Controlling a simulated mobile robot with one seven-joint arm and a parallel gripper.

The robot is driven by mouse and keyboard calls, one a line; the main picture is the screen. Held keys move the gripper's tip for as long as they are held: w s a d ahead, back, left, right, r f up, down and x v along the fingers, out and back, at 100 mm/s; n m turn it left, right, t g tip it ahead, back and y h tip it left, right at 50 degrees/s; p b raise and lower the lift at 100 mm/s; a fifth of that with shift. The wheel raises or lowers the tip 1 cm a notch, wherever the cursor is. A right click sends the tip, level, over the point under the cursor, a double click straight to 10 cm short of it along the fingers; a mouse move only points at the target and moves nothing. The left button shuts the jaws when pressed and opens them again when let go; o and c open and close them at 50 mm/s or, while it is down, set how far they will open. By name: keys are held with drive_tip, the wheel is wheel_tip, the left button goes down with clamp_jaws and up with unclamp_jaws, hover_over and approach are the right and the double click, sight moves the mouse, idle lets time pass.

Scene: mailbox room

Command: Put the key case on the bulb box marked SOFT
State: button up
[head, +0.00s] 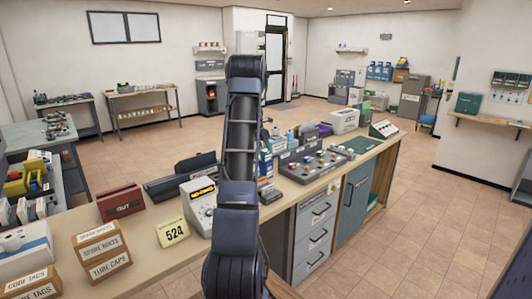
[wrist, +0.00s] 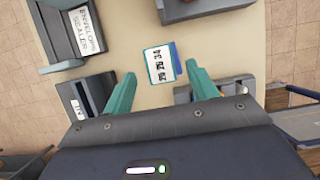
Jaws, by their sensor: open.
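My gripper (wrist: 161,76) is open in the wrist view, with its two teal fingers apart and nothing held between them. A small box with a white printed face and a blue side (wrist: 159,64) lies on the pale counter just beyond and between the fingertips. Its print is too blurred to read, so I cannot tell whether it is the bulb box marked SOFT. In the head view my arm hides the gripper, and a blue and white box (head: 265,165) shows partly beside the arm. I cannot make out the key case in either view.
In the wrist view, a case labelled envelope sealer (wrist: 88,30) and a dark device (wrist: 75,100) stand at left. In the head view, the counter (head: 150,262) holds a red box (head: 120,203), a yellow 524 sign (head: 172,232), a display device (head: 199,203) and a grey control panel (head: 313,162).

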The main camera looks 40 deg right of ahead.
drive_tip(key=s+a+r+m+t, duration=0.1)
drive_tip(key=a+r+m, duration=0.1)
drive_tip(key=a+r, duration=0.7)
drive_tip(key=a+r+m, duration=0.2)
drive_tip(key=a+r, duration=0.4)
drive_tip(key=a, duration=0.5)
drive_tip(key=s+a+r+m+t+y, duration=0.1)
drive_tip(key=s+a+r+m, duration=0.2)
drive_tip(key=a, duration=0.6)
drive_tip(key=s+a+r+m+t, duration=0.1)
drive_tip(key=s+a+r, duration=0.25)
drive_tip(key=a, duration=0.45)
drive_tip(key=s+a+f+m+y, duration=0.1)
drive_tip(key=s+a+m, duration=0.4)
drive_tip(key=s+a, duration=0.6)
drive_tip(key=s+a+f+m+t+y, duration=0.1)
drive_tip(key=s+a+f+m, duration=0.3)
drive_tip(key=s+a, duration=0.8)
drive_tip(key=shift+s+a+m+t+y, duration=0.25)
drive_tip(key=shift+s+m+y, duration=0.35)
drive_tip(key=shift+s, duration=0.95)
